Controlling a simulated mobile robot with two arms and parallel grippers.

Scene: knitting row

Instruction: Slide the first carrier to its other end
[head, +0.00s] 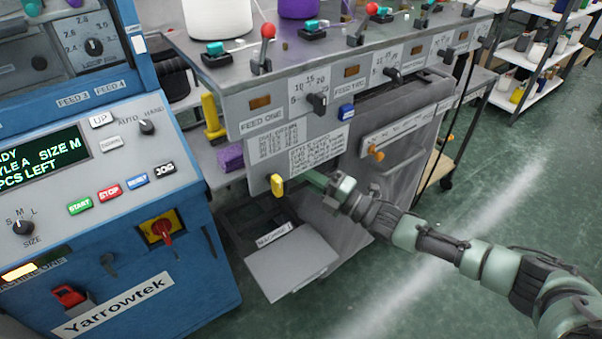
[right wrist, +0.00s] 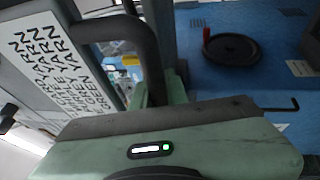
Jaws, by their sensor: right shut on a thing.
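My right gripper (head: 314,180) reaches in from the right, low at the front of the grey knitting machine, under the printed card. In the right wrist view a black curved bar (right wrist: 149,45) runs down between the green fingers (right wrist: 156,92), which are shut on it. The head view hides this grip. A yellow knob (head: 277,184) sits just left of the fingertips. An orange knob (head: 376,152) stands out below a slotted plate to the right. I cannot tell which part is the first carrier. My left gripper is not in view.
The blue Yarrowtek console (head: 120,240) stands close on the left. A grey tray (head: 292,265) juts out low below my gripper. Red-topped levers (head: 267,32) and yarn cones (head: 216,15) stand on the machine top. Green floor is open at the right.

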